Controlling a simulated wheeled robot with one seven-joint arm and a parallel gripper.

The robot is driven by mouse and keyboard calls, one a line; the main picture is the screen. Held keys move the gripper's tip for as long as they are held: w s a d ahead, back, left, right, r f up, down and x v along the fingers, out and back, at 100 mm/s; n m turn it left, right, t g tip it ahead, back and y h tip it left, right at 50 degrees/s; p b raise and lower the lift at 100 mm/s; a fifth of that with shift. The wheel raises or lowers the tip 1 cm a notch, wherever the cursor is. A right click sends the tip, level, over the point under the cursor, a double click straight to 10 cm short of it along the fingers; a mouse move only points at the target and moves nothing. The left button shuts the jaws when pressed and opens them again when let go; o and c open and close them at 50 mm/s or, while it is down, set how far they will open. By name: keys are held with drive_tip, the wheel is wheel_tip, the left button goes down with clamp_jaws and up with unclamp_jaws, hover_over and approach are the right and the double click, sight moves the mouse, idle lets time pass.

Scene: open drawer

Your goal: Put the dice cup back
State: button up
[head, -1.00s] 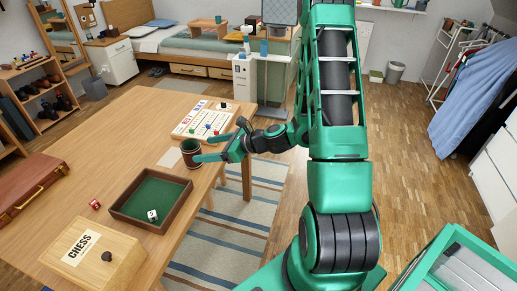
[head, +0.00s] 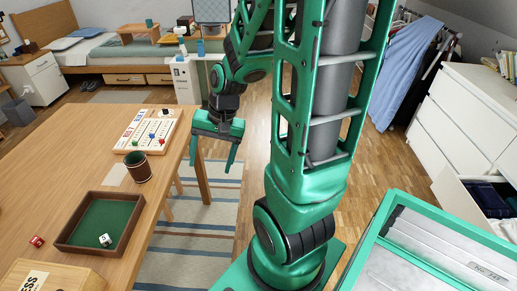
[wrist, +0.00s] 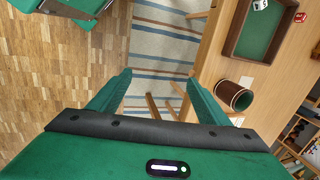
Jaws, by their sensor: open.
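The dice cup (head: 138,168) is dark brown with a green lining. It stands upright on the wooden table near the table's right edge, beside a pale paper (head: 115,175). The wrist view also shows the dice cup (wrist: 234,96), to the right of my fingers. My gripper (head: 214,170) is open and empty, pointing down past the table's right edge, apart from the cup. In the wrist view my gripper (wrist: 155,90) has its fingers spread over the striped rug and floor.
A green-lined dice tray (head: 70,218) holds a white die (head: 105,240). A red die (head: 37,241) lies left of it. A game board (head: 146,132) with coloured pieces stands behind the cup. A chess box (head: 50,277) is in front. An open drawer (head: 484,195) shows at right.

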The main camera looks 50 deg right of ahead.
drive_tip(key=s+d+r+n+g+h, duration=0.1)
drive_tip(key=s+d+r+n, duration=0.1)
drive_tip(key=s+r, duration=0.2)
drive_tip(key=s+d+r+n+g+h, duration=0.1)
drive_tip(key=s+d+r, duration=0.2)
drive_tip(key=s, duration=0.7)
drive_tip(key=shift+s+r+n, duration=0.2)
drive_tip(key=shift+r+n, duration=0.2)
drive_tip(key=shift+r, duration=0.45)
drive_tip(key=shift+w+f, duration=0.25)
drive_tip(key=shift+w, duration=0.45)
